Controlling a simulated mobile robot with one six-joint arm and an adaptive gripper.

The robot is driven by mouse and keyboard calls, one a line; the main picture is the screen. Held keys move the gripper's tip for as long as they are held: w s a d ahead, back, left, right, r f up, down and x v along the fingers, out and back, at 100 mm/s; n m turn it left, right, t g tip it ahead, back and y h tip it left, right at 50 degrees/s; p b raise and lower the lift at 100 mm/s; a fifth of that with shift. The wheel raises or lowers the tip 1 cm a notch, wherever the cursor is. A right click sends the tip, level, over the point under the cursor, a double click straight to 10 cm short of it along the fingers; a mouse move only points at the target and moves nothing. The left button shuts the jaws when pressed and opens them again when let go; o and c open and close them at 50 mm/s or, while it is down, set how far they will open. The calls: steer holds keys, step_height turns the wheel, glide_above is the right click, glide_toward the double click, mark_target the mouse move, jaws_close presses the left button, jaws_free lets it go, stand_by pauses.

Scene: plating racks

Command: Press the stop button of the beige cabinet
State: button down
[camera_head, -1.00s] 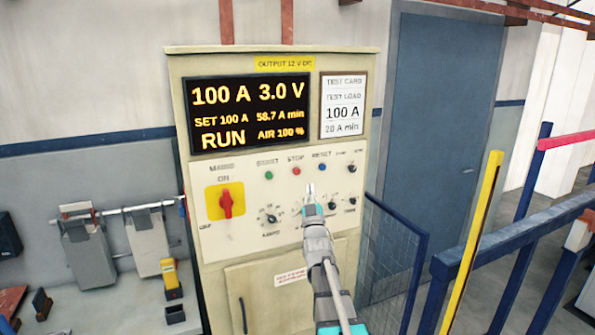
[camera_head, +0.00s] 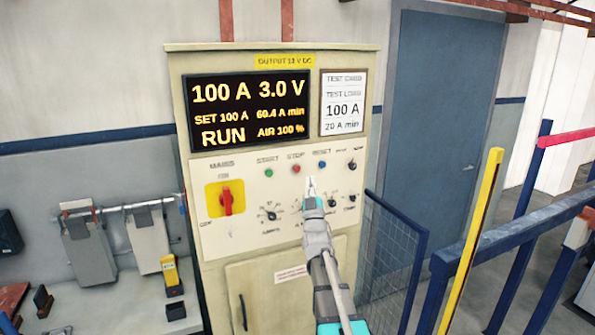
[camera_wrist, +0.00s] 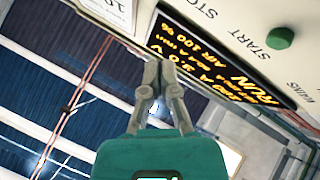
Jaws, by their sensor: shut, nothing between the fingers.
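The beige cabinet (camera_head: 222,256) stands in the middle of the head view, and its display (camera_head: 249,111) reads RUN, 100 A and 3.0 V. The red stop button (camera_head: 297,169) sits under the STOP label, between a green start button (camera_head: 269,172) and a blue reset button (camera_head: 322,165). My gripper (camera_head: 310,183) is shut and empty, its tips just below and right of the stop button in the picture. The gap to the panel cannot be judged. In the wrist view my shut gripper (camera_wrist: 160,66) shows with the green button (camera_wrist: 280,38); the stop button itself is not seen.
A red main switch (camera_head: 225,199) on a yellow plate and several black knobs share the panel. A blue mesh guard (camera_head: 392,250) and a yellow post (camera_head: 472,240) stand to the right. Grey boxes (camera_head: 147,240) hang on the left wall.

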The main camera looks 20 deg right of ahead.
steer(key=shift+w, duration=3.7)
steer(key=shift+w+d, duration=0.1)
steer(key=shift+w, duration=0.8)
steer(key=shift+s, duration=0.9)
steer(key=shift+s, duration=0.15)
steer(key=shift+s, duration=2.4)
